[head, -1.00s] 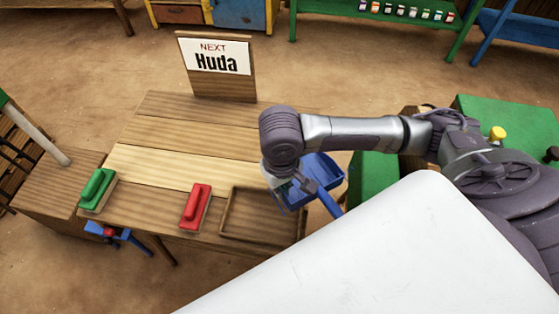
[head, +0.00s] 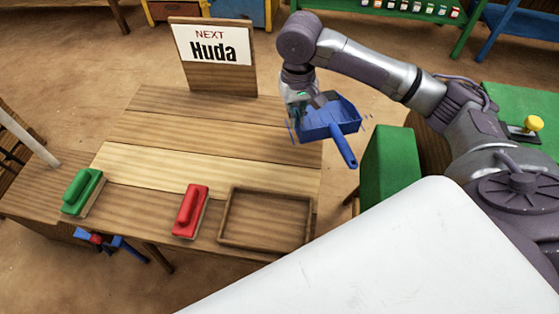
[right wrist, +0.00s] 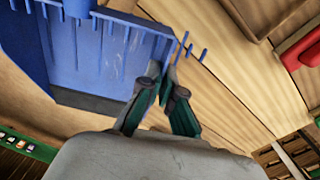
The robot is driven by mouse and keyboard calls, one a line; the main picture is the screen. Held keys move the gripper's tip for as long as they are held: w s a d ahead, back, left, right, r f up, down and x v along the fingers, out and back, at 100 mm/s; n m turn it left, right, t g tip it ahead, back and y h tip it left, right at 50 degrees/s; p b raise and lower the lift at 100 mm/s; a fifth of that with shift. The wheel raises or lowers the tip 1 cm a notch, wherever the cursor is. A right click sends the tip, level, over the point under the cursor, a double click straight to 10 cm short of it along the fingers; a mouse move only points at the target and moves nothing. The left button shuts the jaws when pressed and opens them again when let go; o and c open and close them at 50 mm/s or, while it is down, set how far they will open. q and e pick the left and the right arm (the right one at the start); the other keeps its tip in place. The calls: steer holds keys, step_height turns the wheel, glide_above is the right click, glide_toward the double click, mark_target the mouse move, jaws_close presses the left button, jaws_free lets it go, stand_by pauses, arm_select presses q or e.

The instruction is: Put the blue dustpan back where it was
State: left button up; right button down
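The blue dustpan (head: 328,118) hangs in the air over the far right edge of the wooden table (head: 190,165), its handle pointing down and to the right. My right gripper (head: 302,108) is shut on the pan's left side. In the right wrist view, the gripper fingers (right wrist: 168,84) close at the edge of the dustpan (right wrist: 95,55), near its toothed rim. The exact contact is partly hidden. My left gripper is in neither view.
An empty shallow wooden tray (head: 268,219) lies at the table's near right. A red-handled brush (head: 190,212) and a green-handled brush (head: 83,192) lie left of it. A "NEXT Huda" sign (head: 213,58) stands at the far edge. A green block (head: 390,165) stands to the right.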

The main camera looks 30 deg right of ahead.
steer(key=shift+w+d+f+b, duration=0.15)
steer(key=shift+f+b, duration=0.15)
steer(key=shift+f, duration=0.4)
steer(key=a+f, duration=0.2)
steer(key=a, duration=0.2)
steer(key=a+f, duration=0.2)
steer(key=a, duration=0.1)
steer(key=a+f, duration=0.3)
steer(key=a, duration=0.1)
steer(key=shift+w+a, duration=0.3)
steer(key=shift+w, duration=0.05)
step_height(320, 180, down, 4)
steer(key=shift+r, duration=0.1)
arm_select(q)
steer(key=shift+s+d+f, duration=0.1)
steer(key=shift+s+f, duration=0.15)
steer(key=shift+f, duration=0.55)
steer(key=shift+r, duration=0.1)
arm_select(e)
steer(key=c, duration=1.3)
jaws_free()
steer(key=shift+f, duration=0.2)
